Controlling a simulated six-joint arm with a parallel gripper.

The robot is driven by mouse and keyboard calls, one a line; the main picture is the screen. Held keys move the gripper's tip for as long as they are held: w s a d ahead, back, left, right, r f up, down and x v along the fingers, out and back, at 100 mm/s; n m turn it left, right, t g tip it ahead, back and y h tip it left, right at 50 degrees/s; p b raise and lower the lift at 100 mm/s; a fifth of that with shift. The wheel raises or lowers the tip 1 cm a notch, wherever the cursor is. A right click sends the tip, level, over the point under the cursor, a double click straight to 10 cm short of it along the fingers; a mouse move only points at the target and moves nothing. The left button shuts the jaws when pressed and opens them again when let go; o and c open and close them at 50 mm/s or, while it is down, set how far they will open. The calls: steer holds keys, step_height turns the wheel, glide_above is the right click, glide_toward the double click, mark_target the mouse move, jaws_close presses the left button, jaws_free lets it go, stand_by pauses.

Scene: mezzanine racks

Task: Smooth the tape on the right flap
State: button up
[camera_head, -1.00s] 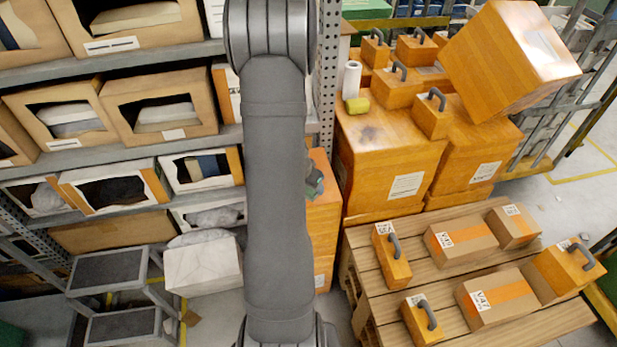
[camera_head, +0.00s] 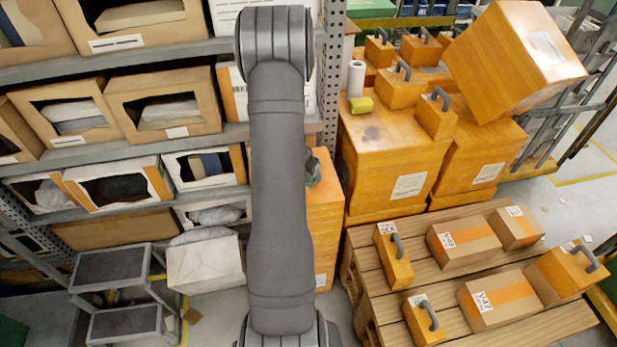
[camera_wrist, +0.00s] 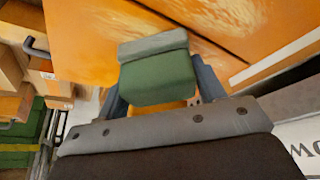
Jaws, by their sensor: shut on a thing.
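My gripper (camera_wrist: 160,88) is shut on a green block with a grey top layer (camera_wrist: 158,80), seen in the wrist view. An orange box face (camera_wrist: 85,35) fills the far part of that view, with a dark brown seam or crease across it and a pale strip (camera_wrist: 275,55) at the right. I cannot tell which of these is the tape, nor whether the block touches the face. In the head view my arm hides most of the gripper; a bit of green (camera_head: 313,170) shows beside it, at the tall orange box (camera_head: 325,225).
Metal shelves with open boxes (camera_head: 165,105) stand at the left, with a step stool (camera_head: 112,275) below. Stacked orange boxes (camera_head: 390,150) stand at the right, carrying a white roll (camera_head: 356,78) and a yellow-green item (camera_head: 361,105). A wooden pallet (camera_head: 450,325) holds several handled blocks and cartons.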

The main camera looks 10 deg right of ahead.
steer(key=shift+w, duration=5.65)
steer(key=shift+s, duration=9.2)
step_height(320, 180, up, 8)
